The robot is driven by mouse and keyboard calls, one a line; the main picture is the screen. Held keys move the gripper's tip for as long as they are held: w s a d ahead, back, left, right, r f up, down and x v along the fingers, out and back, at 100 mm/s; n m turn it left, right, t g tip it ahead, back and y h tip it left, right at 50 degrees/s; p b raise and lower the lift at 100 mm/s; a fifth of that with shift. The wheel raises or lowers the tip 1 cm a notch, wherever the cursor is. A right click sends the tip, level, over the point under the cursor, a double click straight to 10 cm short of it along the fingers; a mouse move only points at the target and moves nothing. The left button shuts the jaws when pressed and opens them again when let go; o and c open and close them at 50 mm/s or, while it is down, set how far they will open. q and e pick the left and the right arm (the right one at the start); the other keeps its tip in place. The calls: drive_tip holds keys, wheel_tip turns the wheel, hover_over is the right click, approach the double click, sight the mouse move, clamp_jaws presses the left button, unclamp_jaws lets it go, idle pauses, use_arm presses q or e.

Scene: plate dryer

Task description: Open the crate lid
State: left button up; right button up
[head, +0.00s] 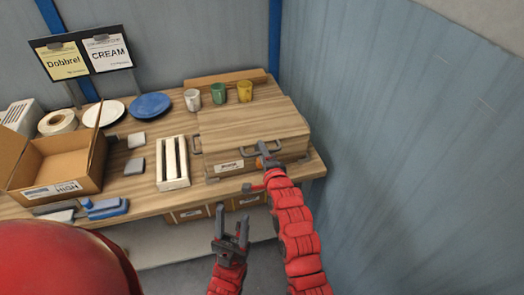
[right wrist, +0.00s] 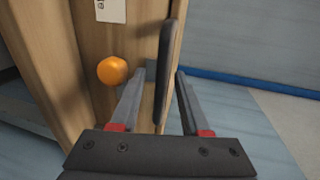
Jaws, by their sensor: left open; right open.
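The wooden crate (head: 212,170) stands at the right end of the workbench, with its flat wooden lid (head: 250,122) closed on top. A dark handle (head: 196,146) shows at the left, and another by my right gripper (head: 262,160) at the front edge. In the right wrist view, a dark handle bar (right wrist: 168,70) lies between the open fingers of my right gripper (right wrist: 170,92), beside the wooden front; contact cannot be told. My left gripper (head: 231,228) is open and empty, low in front of the bench.
Three cups (head: 219,93) stand behind the crate. A white slotted rack (head: 173,165) is at its left, and an open cardboard box (head: 60,165) further left. A blue wall (head: 400,130) is close on the right. An orange round thing (right wrist: 112,70) shows by the wood.

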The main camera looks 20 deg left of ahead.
drive_tip(key=shift+c, duration=0.3)
clamp_jaws()
idle(1.2)
